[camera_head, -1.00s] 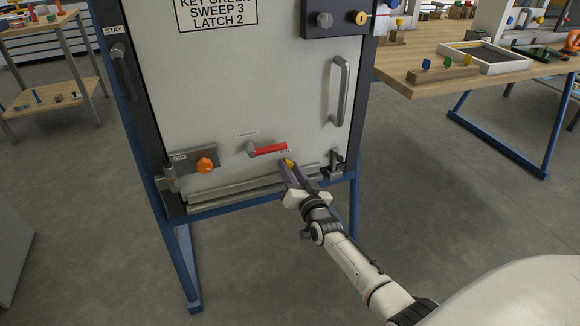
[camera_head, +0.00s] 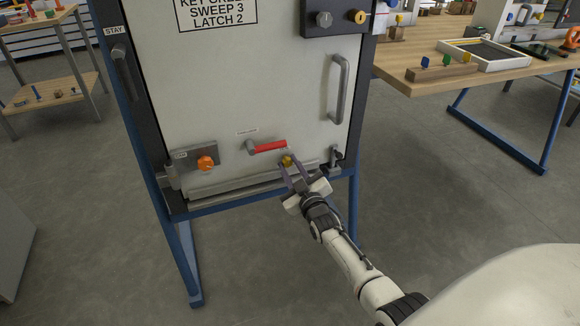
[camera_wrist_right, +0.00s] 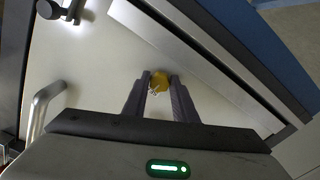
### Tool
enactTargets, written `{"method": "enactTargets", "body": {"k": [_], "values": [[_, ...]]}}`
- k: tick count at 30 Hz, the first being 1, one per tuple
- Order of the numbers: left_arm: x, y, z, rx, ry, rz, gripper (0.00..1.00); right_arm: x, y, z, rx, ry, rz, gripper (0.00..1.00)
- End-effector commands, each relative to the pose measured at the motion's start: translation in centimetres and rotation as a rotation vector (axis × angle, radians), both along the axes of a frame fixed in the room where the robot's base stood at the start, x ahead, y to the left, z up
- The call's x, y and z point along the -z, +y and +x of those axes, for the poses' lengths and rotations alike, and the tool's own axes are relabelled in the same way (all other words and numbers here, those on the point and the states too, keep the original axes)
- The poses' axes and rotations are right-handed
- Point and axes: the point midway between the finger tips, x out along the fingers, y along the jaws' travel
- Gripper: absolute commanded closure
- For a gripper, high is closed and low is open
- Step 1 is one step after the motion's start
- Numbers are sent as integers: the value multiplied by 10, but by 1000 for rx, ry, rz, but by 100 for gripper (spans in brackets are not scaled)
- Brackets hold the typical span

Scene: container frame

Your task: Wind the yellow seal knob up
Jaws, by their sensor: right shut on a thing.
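The yellow seal knob (camera_head: 287,161) is a small round knob low on the pale door panel (camera_head: 235,90), just below the red lever (camera_head: 267,147). My right gripper (camera_head: 290,168) reaches up to it from the lower right and is shut on it. In the right wrist view the knob (camera_wrist_right: 160,81) sits between the two dark fingertips (camera_wrist_right: 160,88), which touch its sides. The fingers hide part of the knob. My left gripper is not in view.
An orange knob (camera_head: 205,163) sits at the panel's lower left, and a dark latch (camera_head: 336,158) at the lower right. A grey sweep strip (camera_head: 235,184) runs along the bottom. A vertical handle (camera_head: 341,90) is above right. A wooden table (camera_head: 420,75) stands right.

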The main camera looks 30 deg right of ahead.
Motion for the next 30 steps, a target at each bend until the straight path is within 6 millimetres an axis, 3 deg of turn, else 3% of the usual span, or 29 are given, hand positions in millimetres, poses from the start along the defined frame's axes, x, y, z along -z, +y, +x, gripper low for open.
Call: {"method": "enactTargets", "body": {"k": [9,26,27,30], "values": [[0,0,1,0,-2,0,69,-1,0,0,0,29,-123,97],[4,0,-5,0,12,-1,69,-1,0,0,0,36,-152,97],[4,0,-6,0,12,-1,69,-1,0,0,0,36,-152,70],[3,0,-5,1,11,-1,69,-1,0,0,0,35,-151,56]]}}
